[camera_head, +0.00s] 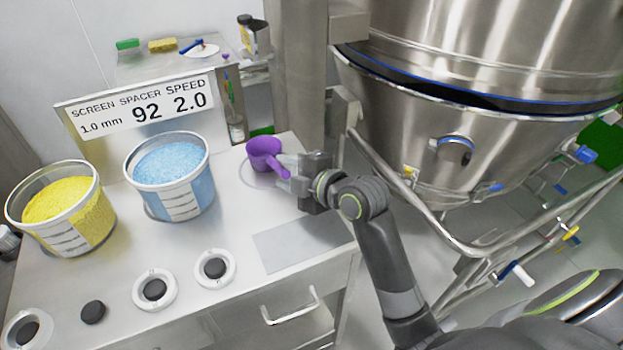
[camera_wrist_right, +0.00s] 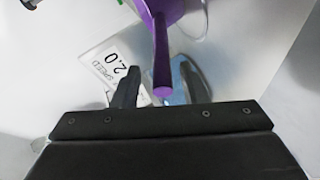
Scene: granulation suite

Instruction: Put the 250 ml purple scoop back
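The purple scoop (camera_head: 264,153) is at the back right of the steel bench, over a thin round outline, its handle pointing toward my right gripper (camera_head: 287,174). The right wrist view shows the purple handle (camera_wrist_right: 161,50) with its end between the two spread fingers of the right gripper (camera_wrist_right: 160,84). Gaps show on both sides of the handle, so the gripper looks open and not closed on it. Whether the scoop's bowl touches the bench is hard to tell. My left gripper is not in view.
A blue-filled bucket (camera_head: 177,190) and a yellow-filled bucket (camera_head: 72,222) stand left of the scoop. A sign (camera_head: 140,107) stands behind them. Round black-and-white fittings (camera_head: 155,289) line the bench front. A large steel vessel (camera_head: 450,130) and its rails crowd the right.

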